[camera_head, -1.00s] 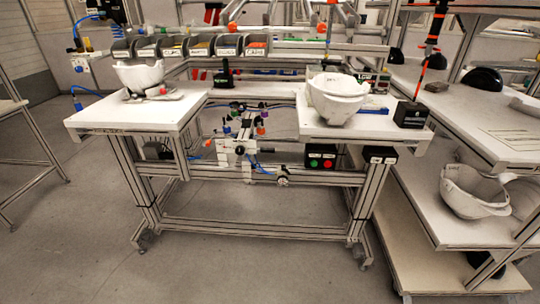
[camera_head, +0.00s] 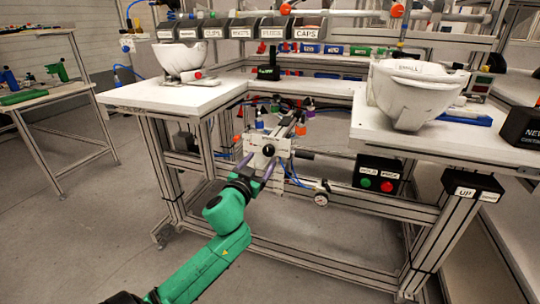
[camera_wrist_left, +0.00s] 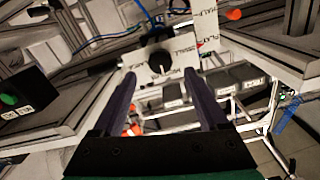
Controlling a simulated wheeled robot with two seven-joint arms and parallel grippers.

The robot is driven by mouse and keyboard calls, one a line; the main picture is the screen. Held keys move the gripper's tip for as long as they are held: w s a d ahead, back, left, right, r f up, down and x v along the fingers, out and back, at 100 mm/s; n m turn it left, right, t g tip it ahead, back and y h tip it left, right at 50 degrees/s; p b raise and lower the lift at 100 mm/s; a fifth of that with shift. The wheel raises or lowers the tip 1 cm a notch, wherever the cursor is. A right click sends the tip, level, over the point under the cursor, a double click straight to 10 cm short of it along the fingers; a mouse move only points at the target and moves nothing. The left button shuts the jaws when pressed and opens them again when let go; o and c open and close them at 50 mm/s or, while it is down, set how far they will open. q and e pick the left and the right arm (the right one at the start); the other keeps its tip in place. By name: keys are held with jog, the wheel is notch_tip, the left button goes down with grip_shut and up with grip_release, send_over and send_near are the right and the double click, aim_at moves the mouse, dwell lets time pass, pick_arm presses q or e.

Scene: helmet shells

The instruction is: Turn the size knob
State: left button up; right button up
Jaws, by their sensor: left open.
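The size knob (camera_head: 268,150) is a round black knob on the front of a white fixture panel (camera_head: 283,146) under the bench. My left gripper (camera_head: 258,164) is open in front of this panel, its two purple fingers pointing at the knob. In the left wrist view, the knob (camera_wrist_left: 160,62) shows between and just beyond the open fingertips (camera_wrist_left: 160,77), with a pale pointer mark and lettering around it. I cannot tell whether a finger touches it. My right gripper is not in view.
A white helmet shell marked SMALL (camera_head: 408,95) sits on the right bench top, another shell (camera_head: 181,60) on the left one. Frame posts and rails surround the fixture. A HOLD/PRESS button box (camera_head: 379,175) and a gauge (camera_head: 321,199) are to its right.

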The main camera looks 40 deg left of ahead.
aim_at(268, 152)
pick_arm(q)
jog(key=x, duration=0.5)
jog(key=shift+w+a, duration=0.15)
jog(key=shift+w, duration=0.15)
grip_shut()
